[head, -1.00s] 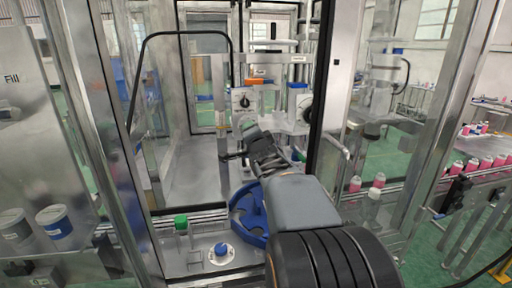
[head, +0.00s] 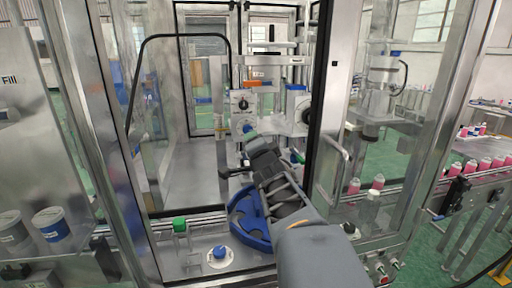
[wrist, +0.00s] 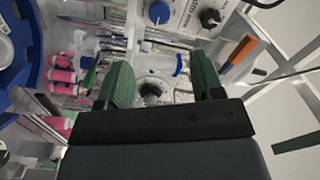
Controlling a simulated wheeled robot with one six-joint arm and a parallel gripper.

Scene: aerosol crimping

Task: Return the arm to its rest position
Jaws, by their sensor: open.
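My gripper (head: 240,176) is in front of the open crimping machine, above the blue star wheel (head: 240,222). In the wrist view its two green-padded fingers (wrist: 160,88) stand wide apart, with nothing held between them. Behind the gap lies a round grey metal fitting (wrist: 151,90) of the machine. My arm reaches in from the bottom right of the head view and covers the right side of the star wheel.
A machine panel with a knob (head: 242,103) stands behind the gripper. A green-capped bottle (head: 180,225) and a blue button (head: 220,252) are at the front ledge. Door frames flank the opening. Pink cans (head: 376,183) stand on the right conveyor.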

